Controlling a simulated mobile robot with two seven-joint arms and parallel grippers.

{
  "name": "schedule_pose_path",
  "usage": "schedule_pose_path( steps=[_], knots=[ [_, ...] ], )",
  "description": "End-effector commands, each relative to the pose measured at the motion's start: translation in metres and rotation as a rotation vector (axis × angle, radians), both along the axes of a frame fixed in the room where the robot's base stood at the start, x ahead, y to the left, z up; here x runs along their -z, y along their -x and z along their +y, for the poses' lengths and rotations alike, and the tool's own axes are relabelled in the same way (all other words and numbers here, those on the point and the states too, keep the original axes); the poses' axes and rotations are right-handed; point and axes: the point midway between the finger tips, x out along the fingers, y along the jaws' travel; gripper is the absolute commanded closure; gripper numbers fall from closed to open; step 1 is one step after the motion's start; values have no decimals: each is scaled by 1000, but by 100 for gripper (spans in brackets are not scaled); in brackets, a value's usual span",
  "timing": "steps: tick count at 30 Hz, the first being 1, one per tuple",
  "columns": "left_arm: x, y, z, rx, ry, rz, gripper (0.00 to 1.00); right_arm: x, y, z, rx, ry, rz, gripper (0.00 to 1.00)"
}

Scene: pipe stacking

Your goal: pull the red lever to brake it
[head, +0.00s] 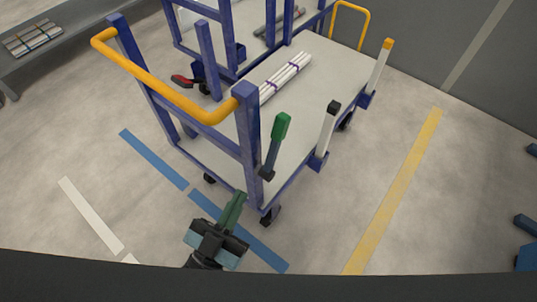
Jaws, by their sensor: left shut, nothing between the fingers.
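A small red lever (180,79) with a dark end shows low beside a caster, beyond the left side of the near cart, at the upper left. It seems to belong to the far cart, but I cannot tell for sure. My left gripper (237,197) is at the bottom centre, in front of the near cart's front caster. Its green fingers are shut with nothing between them. It is well apart from the red lever, with the near cart between them. My right gripper is not in view.
The near cart (315,100) has blue posts, a yellow handle (165,80), a green-topped post (280,127) and bundled white pipes (286,75). A far blue cart (225,55) stands behind. A bench (60,55) is at upper left. Floor left of the near cart is clear.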

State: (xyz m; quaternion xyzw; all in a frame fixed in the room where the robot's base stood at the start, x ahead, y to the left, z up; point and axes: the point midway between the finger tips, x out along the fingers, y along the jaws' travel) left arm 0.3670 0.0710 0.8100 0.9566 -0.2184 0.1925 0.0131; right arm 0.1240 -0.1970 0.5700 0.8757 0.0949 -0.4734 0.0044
Motion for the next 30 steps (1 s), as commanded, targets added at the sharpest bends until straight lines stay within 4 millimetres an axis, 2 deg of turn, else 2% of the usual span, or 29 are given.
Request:
schedule_pose_path(
  steps=[6,17,23,30],
  knots=[
    [-9,-2,-4,11,18,-61,100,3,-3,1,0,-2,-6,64],
    [-12,-6,-5,10,18,-60,100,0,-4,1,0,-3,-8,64],
    [-24,-26,-16,10,18,-63,100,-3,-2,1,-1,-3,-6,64],
    [-44,-62,-35,10,20,-63,100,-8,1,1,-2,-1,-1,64]
  ],
)
